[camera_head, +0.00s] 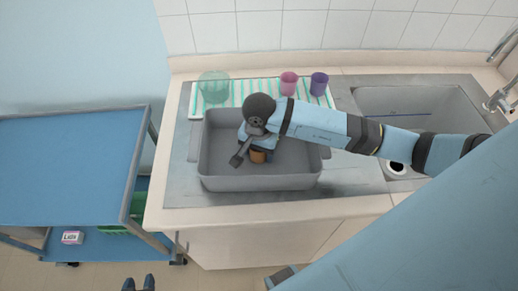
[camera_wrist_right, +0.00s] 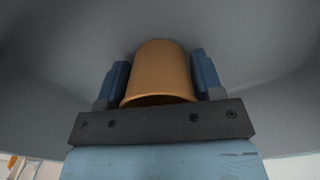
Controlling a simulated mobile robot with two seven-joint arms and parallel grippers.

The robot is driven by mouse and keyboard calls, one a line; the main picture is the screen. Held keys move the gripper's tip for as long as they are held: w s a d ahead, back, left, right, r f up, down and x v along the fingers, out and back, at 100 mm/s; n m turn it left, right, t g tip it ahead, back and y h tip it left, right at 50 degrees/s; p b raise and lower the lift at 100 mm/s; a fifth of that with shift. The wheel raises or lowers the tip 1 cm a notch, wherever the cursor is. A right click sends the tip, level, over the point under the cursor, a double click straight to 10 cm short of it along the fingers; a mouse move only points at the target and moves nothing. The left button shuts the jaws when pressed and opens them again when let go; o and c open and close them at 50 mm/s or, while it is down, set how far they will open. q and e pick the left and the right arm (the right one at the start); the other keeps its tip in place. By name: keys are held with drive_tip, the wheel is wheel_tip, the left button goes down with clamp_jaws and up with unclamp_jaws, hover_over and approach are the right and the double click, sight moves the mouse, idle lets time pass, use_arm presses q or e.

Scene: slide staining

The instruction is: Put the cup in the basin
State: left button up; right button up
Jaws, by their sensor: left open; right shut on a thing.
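The orange-brown cup (camera_head: 257,157) is inside the grey basin (camera_head: 258,184), low over or on its floor; I cannot tell whether it touches. In the right wrist view the cup (camera_wrist_right: 158,72) sits between the two blue fingers, with the grey basin around it. My right gripper (camera_head: 258,150) reaches down into the basin and is shut on the cup; my wrist hides part of the cup in the head view. My left gripper (camera_head: 138,284) shows only its fingertips at the bottom edge, apart and empty, far from the basin.
Behind the basin a striped mat (camera_head: 237,92) holds a clear green bowl (camera_head: 214,86), a pink cup (camera_head: 288,83) and a purple cup (camera_head: 319,83). A sink (camera_head: 420,103) lies right. A blue cart (camera_head: 70,170) stands left, with a small box (camera_head: 72,237) below.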

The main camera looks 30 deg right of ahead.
drive_tip(key=shift+f, duration=0.25)
drive_tip(key=o, duration=0.9)
drive_tip(key=shift+r, duration=0.1)
drive_tip(key=shift+r, duration=0.1)
drive_tip(key=shift+r, duration=0.25)
wheel_tip(320, 180, up, 12)
drive_tip(key=shift+f+b, duration=0.15)
drive_tip(key=shift+b, duration=0.6)
